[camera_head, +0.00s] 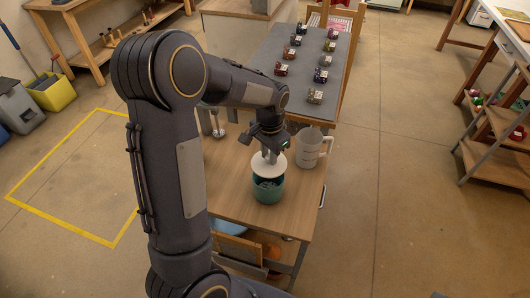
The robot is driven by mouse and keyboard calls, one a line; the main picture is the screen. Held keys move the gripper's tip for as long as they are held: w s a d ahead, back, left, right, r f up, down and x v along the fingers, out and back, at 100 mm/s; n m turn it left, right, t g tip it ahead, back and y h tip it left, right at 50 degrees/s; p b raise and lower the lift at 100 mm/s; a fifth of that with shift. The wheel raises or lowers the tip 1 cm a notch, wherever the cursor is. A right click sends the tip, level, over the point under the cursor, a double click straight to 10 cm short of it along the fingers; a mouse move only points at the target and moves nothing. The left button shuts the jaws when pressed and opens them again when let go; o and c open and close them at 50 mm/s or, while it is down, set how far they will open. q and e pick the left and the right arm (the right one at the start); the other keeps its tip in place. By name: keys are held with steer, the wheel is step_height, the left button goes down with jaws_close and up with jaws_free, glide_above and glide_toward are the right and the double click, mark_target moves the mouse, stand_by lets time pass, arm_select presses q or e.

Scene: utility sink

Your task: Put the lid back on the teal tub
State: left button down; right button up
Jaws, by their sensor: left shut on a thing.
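The teal tub (267,193) stands upright on the wooden table, near its front right part. Some grey contents show inside its mouth. The white round lid (262,168) is above the tub's back rim and covers part of its opening from this view. My left gripper (270,153) reaches down over the tub and is shut on the lid from above. I cannot tell whether the lid touches the rim.
A white pitcher (308,148) stands right behind the tub, close to my gripper. The wooden table (235,195) is clear left of the tub. A shelf rack (490,135) stands at far right.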

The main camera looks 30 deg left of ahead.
mark_target(268, 162)
arm_select(q)
steer(key=shift+f+b, duration=2.05)
steer(key=shift+f, duration=0.9)
steer(key=shift+f, duration=0.1)
steer(key=c, duration=0.7)
jaws_free()
steer(key=shift+r+p, duration=2.6)
steer(key=shift+r, duration=0.95)
